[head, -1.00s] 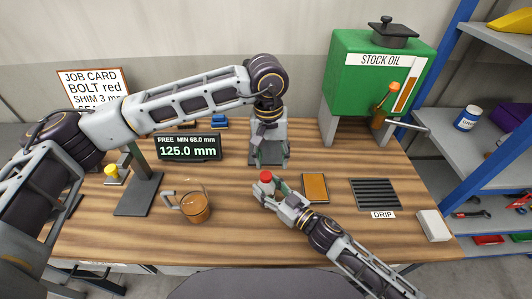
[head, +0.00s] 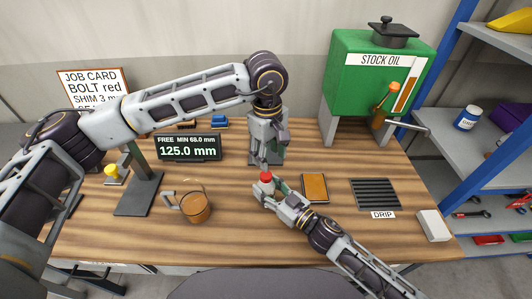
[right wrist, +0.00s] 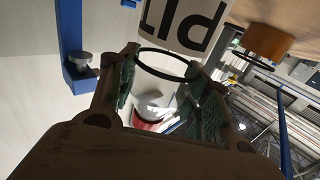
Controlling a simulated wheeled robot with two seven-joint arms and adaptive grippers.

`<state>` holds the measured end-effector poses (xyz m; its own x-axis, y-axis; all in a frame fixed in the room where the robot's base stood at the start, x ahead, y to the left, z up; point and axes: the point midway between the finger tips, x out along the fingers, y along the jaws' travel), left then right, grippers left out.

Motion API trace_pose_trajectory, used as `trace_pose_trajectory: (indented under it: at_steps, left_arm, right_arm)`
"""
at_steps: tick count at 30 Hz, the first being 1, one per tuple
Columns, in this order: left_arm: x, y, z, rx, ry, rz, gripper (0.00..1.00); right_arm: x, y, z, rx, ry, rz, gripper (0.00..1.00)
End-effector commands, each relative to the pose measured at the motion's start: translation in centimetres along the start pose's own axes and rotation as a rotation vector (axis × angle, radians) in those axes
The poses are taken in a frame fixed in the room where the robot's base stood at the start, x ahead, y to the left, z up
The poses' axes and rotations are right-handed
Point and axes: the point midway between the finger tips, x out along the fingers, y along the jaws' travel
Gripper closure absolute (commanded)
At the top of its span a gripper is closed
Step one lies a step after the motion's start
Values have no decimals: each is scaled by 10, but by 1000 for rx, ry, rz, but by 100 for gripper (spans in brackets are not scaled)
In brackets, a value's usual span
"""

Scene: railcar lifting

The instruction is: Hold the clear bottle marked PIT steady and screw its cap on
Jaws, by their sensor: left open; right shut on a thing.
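The clear bottle (right wrist: 185,22) carries dark PIT lettering, upside down in the right wrist view. Its red cap (head: 265,177) shows at its top in the head view. My right gripper (head: 272,187) is shut on the bottle near the middle of the table; its green-padded fingers (right wrist: 165,100) lie on either side of it. My left gripper (head: 264,164) is open and points down, its fingertips just above the red cap. Whether they touch the cap cannot be told. Most of the bottle is hidden in the head view by my right gripper.
A glass mug of amber liquid (head: 196,208) stands left of the bottle. A display reading 125.0 mm (head: 188,147) stands behind it. An orange-topped pad (head: 315,187), a drip grate (head: 375,194) and the green stock oil tank (head: 350,88) are to the right.

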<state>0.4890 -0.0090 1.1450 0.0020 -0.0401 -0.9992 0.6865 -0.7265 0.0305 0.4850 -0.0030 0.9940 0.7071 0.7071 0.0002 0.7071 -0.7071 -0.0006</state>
Motion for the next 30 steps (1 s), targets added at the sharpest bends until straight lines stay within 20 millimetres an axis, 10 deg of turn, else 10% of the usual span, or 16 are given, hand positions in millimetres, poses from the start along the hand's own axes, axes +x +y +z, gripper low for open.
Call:
trace_pose_trajectory:
  at_steps: [30]
  left_arm:
    - [0,-4,-4,-841,26,-12,51]
  right_arm:
    - [0,0,0,0,0,0,100]
